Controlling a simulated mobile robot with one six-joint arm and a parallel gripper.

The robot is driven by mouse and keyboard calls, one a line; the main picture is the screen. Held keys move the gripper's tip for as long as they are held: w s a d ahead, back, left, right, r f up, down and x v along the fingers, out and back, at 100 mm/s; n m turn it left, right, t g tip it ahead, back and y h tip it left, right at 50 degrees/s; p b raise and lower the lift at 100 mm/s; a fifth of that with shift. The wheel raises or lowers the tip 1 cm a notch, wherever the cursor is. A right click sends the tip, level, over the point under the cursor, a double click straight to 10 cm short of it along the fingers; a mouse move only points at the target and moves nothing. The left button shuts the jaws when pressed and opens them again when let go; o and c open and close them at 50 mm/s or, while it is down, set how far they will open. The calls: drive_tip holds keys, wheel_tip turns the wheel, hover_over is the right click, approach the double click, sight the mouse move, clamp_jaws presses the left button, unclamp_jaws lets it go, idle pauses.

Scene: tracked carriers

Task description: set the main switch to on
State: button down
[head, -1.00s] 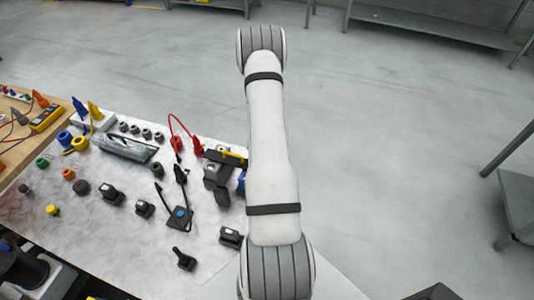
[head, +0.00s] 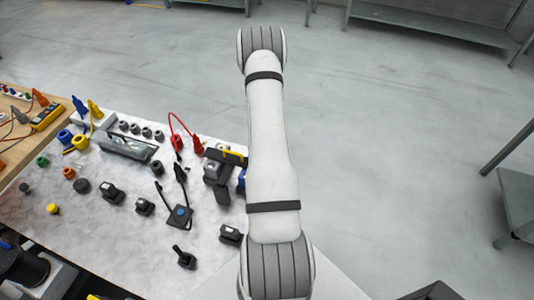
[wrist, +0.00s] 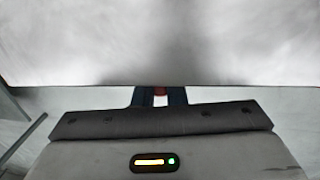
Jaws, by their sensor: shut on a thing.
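In the wrist view my gripper (wrist: 160,96) has its two dark fingers close together, shut on a small red thing (wrist: 160,91). Only a little of the red thing shows, and I cannot tell whether it is the main switch. A broad pale surface (wrist: 160,40) fills the picture above the fingers. In the head view my arm hides my gripper. No main switch can be made out for sure there. A dark grey device with a yellow bar (head: 218,172) stands at the right of the worktop, partly behind my arm.
The pale worktop (head: 115,235) carries several small black devices, a black device with a blue button (head: 179,214), red plugs with a cable (head: 197,144) and a clear tray (head: 125,147). A wooden bench (head: 15,145) adjoins at left. The floor at right is open, with grey shelving (head: 520,195) beyond.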

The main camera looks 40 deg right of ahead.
drive_tip(key=shift+w+f+g+b, duration=0.1)
drive_tip(key=shift+f+g+b, duration=0.2)
drive_tip(key=shift+b, duration=0.6)
drive_tip(key=shift+r+g+h+b, duration=0.15)
drive_tip(key=shift+g+h+b, duration=0.2)
drive_tip(key=shift+b, duration=0.55)
drive_tip(key=shift+r, duration=0.15)
drive_tip(key=c, duration=1.5)
unclamp_jaws()
drive_tip(key=shift+b+v, duration=0.65)
drive_tip(key=shift+v, duration=3.25)
